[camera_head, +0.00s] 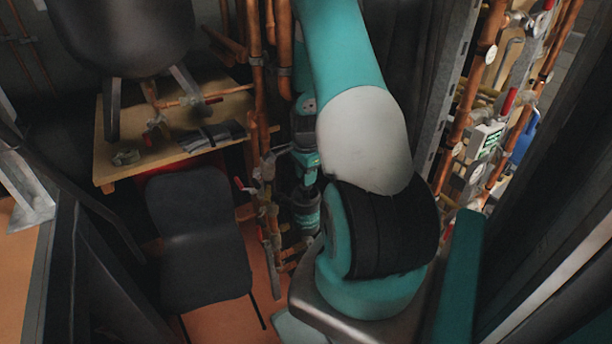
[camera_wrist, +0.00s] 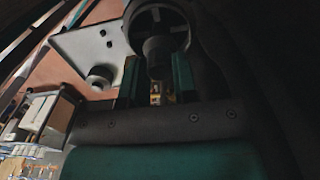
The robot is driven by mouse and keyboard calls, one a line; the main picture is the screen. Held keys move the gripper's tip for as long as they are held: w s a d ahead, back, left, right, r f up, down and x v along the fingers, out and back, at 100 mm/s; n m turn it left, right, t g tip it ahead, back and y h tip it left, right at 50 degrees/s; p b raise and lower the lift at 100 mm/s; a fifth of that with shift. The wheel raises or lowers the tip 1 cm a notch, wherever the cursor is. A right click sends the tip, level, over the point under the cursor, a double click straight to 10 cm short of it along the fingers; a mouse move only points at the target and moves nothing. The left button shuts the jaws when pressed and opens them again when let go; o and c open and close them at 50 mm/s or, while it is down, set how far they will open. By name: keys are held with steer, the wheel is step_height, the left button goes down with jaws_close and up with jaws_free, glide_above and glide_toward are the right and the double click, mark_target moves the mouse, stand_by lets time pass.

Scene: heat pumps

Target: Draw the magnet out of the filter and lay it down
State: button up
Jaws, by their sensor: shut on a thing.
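In the wrist view my gripper (camera_wrist: 156,78) has its two teal fingers on either side of a dark cylindrical piece, which I take to be the magnet (camera_wrist: 157,56). The fingers are closed on it. A dark round spoked part (camera_wrist: 160,20), perhaps the filter's end, is right beyond it; whether the two touch is unclear. I cannot make out my gripper clearly there.
A wooden table (camera_head: 130,168) at the back left bears dark flat items and fittings. A dark chair (camera_head: 200,245) stands in front of it. Copper pipes with red-handled valves (camera_head: 262,195) run beside the cylinder. A metal post (camera_head: 452,85) and more pipework are on the right.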

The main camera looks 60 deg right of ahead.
steer(key=shift+r, duration=0.35)
steer(key=shift+r+p, duration=1.6)
steer(key=shift+r, duration=0.5)
steer(key=shift+r, duration=0.1)
steer(key=shift+r+p, duration=2.05)
steer(key=shift+r, duration=0.7)
